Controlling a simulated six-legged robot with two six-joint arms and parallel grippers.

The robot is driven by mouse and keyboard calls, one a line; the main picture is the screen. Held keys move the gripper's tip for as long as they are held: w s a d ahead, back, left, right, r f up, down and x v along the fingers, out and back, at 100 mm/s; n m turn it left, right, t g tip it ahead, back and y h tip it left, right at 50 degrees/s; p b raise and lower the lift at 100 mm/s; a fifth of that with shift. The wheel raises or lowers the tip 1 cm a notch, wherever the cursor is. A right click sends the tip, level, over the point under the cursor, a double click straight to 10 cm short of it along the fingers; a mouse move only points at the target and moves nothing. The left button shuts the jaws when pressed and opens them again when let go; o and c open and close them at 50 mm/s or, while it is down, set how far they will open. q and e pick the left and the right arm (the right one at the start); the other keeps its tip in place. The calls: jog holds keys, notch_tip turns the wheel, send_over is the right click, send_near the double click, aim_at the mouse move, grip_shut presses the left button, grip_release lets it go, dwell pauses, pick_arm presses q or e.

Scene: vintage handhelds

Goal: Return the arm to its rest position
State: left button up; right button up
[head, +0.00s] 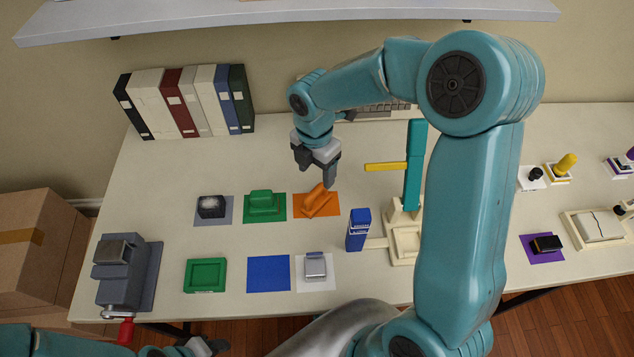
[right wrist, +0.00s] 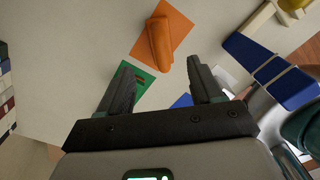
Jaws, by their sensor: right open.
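My right arm reaches in from the right over the table (head: 150,250). Its gripper (head: 318,178) points down above and just behind an orange handheld (head: 318,202) on an orange mat (head: 299,212). In the right wrist view the jaws (right wrist: 163,82) stand apart with nothing between them. The orange handheld (right wrist: 160,45) lies beyond the fingertips on its mat (right wrist: 181,28), apart from them. Part of a green mat (right wrist: 140,88) shows between the fingers. My left gripper (head: 205,346) is at the bottom edge, partly cut off, and its jaws are unclear.
A green block (head: 263,203), a dark block (head: 211,206), a green tray (head: 205,289), a blue mat (head: 268,274) and a silver piece (head: 315,266) stand nearby. A blue box (head: 358,230) and cream stand (head: 402,246) are close to my right arm. Binders (head: 185,100) line the back; a shelf (head: 280,14) hangs above.

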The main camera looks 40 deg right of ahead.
jog(key=shift+r, duration=1.15)
jog(key=shift+w, duration=0.1)
